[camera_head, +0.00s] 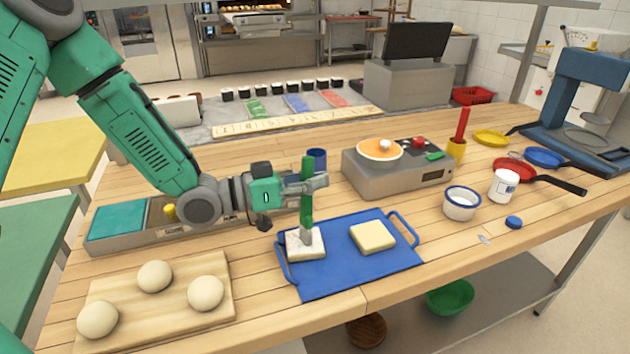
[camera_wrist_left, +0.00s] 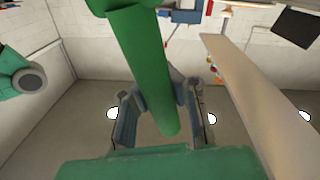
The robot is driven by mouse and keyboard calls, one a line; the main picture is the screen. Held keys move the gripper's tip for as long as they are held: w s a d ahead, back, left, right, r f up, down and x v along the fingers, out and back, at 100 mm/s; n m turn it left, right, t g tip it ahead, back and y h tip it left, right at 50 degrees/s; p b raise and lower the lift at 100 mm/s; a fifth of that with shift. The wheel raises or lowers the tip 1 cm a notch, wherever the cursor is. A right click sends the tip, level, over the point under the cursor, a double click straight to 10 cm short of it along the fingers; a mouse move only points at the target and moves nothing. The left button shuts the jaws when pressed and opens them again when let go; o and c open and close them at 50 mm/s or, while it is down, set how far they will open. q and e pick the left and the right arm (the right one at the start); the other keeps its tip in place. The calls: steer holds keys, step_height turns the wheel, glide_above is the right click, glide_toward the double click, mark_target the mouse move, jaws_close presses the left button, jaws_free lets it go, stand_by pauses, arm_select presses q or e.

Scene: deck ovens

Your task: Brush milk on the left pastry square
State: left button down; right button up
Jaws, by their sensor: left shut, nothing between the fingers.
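The left pastry square (camera_head: 304,246) lies on the left side of a blue tray (camera_head: 335,273); its top looks whitish and patchy. A second, plain yellow pastry square (camera_head: 372,237) lies to its right. A brush with a green handle (camera_head: 307,185) stands nearly upright, its lower end on the left pastry. My left gripper (camera_head: 318,182) is shut beside the handle, above the pastry. In the left wrist view the green handle (camera_wrist_left: 143,70) crosses in front of the fingers; whether they clasp it is unclear. My right gripper is not in view.
A blue-rimmed white bowl (camera_head: 461,205), a white jar (camera_head: 504,186) and a blue lid (camera_head: 514,222) stand right of the tray. A grey cooker with an orange pan (camera_head: 380,152) stands behind. A wooden board (camera_head: 217,268) with dough balls lies at left front.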

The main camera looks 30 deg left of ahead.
arm_select(q)
steer(key=shift+w+a+f, duration=0.1)
steer(key=shift+w+a, duration=0.2)
steer(key=shift+p+v, duration=0.6)
steer(key=shift+v, duration=0.2)
steer(key=shift+s+a, duration=0.15)
steer(key=shift+a, duration=0.25)
